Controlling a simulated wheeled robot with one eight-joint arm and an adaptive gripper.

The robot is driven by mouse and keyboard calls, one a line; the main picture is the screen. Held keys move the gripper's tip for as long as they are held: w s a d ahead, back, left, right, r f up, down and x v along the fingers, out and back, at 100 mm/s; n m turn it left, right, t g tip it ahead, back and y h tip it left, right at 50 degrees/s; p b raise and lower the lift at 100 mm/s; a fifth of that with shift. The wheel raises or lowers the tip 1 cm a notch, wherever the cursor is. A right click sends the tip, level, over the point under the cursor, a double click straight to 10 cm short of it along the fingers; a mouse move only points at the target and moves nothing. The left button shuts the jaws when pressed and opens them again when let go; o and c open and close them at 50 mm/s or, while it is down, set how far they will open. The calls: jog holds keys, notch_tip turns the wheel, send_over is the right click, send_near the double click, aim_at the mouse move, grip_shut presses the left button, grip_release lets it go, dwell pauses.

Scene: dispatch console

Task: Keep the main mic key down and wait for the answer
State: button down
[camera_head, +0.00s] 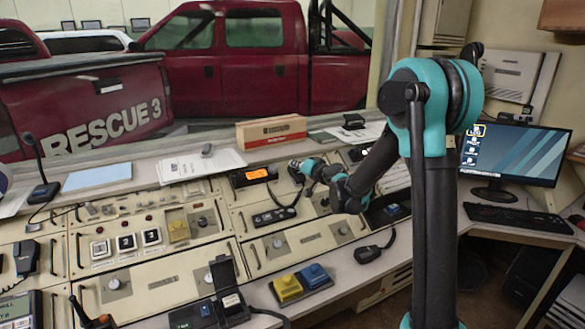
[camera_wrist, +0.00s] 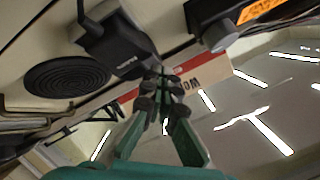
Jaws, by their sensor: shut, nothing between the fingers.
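A dark hand mic (camera_wrist: 112,45) with a small pale label and a cord hangs beside the radio with the orange display (camera_head: 254,175). In the head view the mic (camera_head: 296,172) is small and partly hidden by my gripper. My gripper (camera_head: 300,166) is shut and empty, its tips at the mic. In the wrist view the closed fingertips (camera_wrist: 161,76) meet at the mic's lower right edge and appear to touch it. The key itself is hidden, so I cannot tell whether it is down.
A round black speaker grille (camera_wrist: 68,77) lies left of the mic. A cardboard box (camera_head: 272,131) stands on the ledge behind. A desk mic (camera_head: 38,165), a loose hand mic (camera_head: 374,250) and yellow and blue buttons (camera_head: 300,284) are around the console. A monitor (camera_head: 512,153) stands at right.

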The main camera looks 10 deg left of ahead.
jog(key=shift+r, duration=0.15)
dwell(0.8)
jog(key=shift+s+d+r, duration=0.25)
jog(key=shift+s+r, duration=0.1)
jog(key=shift+r, duration=0.2)
jog(key=r, duration=0.1)
jog(key=s+d+r, duration=0.1)
jog(key=s+r, duration=0.1)
jog(key=r, duration=0.1)
jog(key=shift+s+d+r, duration=0.1)
jog(key=shift+s+d, duration=0.05)
jog(key=shift+d, duration=0.1)
dwell(0.3)
jog(key=s+d+f+g+h, duration=0.2)
jog(key=s+d+f, duration=0.5)
jog(key=s, duration=0.5)
jog(key=s+d+f+g+h, duration=0.3)
jog(key=s+d+f, duration=0.4)
jog(key=s+d, duration=0.4)
jog(key=s+d+f+g+h, duration=0.3)
jog(key=s+d+f, duration=0.5)
jog(key=s, duration=0.5)
jog(key=shift+s+d+n+h, duration=0.35)
jog(key=shift+d+n+h, duration=0.05)
jog(key=shift+d+h, duration=0.55)
